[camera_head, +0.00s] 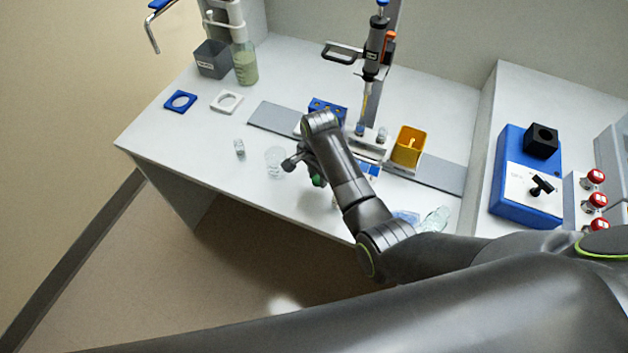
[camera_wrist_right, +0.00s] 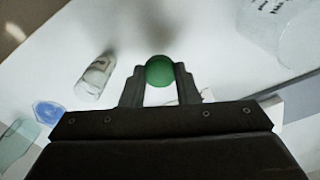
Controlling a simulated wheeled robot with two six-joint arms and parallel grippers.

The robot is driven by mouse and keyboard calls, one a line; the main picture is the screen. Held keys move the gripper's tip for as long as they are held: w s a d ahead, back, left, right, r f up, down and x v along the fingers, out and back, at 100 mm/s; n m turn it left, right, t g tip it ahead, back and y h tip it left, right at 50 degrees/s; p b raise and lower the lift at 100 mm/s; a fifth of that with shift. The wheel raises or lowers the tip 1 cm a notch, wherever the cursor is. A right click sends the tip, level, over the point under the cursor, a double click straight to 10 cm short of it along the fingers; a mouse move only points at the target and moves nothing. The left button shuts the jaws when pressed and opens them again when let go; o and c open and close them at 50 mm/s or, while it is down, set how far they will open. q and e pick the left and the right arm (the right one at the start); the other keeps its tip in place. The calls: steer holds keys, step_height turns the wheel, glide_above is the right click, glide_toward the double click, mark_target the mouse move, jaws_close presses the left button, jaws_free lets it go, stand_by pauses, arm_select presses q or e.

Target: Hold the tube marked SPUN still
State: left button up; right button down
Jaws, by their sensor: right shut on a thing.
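My right gripper (camera_wrist_right: 160,78) is shut on a tube with a round green cap (camera_wrist_right: 160,70), which sits between the two fingertips in the wrist view. In the head view the green cap (camera_head: 318,181) shows beside my right gripper (camera_head: 313,172), over the front part of the white bench. The cap hides most of the tube's body in the wrist view, and I cannot read any SPUN marking. I cannot tell whether the tube touches the bench. My left gripper is not in view.
A clear beaker (camera_head: 275,160) and a small vial (camera_head: 240,147) stand left of the right gripper. A yellow-orange bin (camera_head: 409,146), a blue rack (camera_head: 328,108) and an upright pipette (camera_head: 375,50) are behind. Clear glassware (camera_head: 435,219) lies near the front edge. The front left bench is clear.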

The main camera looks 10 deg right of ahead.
mark_target(318, 179)
steer(key=shift+f, duration=1.95)
steer(key=shift+f, duration=0.1)
steer(key=c, duration=1.1)
jaws_free()
